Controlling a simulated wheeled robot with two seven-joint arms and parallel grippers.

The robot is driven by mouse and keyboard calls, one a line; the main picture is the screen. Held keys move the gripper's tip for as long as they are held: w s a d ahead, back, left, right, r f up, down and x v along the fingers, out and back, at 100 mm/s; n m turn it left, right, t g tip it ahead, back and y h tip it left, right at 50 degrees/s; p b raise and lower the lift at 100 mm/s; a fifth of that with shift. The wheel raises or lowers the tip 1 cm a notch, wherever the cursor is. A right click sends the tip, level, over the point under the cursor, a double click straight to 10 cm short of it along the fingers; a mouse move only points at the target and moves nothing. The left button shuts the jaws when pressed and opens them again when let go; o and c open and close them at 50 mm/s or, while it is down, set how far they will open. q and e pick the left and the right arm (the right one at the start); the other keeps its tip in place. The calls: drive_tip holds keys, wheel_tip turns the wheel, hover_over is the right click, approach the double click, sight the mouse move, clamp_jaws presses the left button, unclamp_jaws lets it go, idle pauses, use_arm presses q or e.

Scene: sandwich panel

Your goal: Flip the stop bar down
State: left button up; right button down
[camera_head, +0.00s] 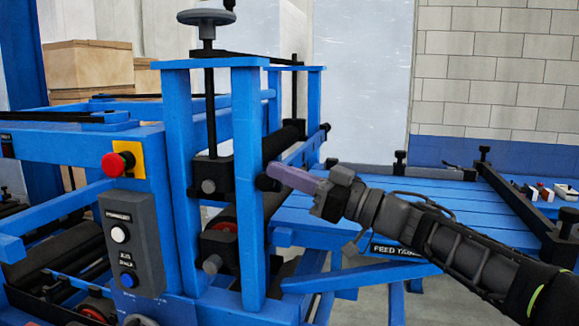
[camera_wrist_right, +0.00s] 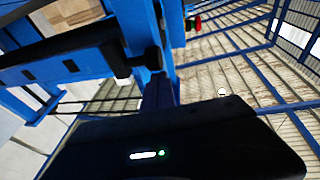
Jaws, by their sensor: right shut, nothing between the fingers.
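A blue bar (camera_head: 299,151), which looks like the stop bar, spans the feed side of the blue roller frame (camera_head: 247,190), with dark round ends. It looks raised above the feed table; its exact tilt is unclear. My right gripper (camera_head: 279,174) is shut and empty, its purplish fingers pointing left at the near end of the bar. I cannot tell whether they touch it. My left gripper is not in view.
The blue feed table (camera_head: 365,215) lies behind and below my right arm, with a black rail (camera_head: 520,210) on its right. A control box (camera_head: 133,245) and a red stop button (camera_head: 113,164) are on the left. A handwheel post (camera_head: 208,100) rises above the frame.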

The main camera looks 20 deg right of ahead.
drive_tip(key=shift+f, duration=0.15)
wheel_tip(320, 180, down, 8)
drive_tip(key=b, duration=0.4)
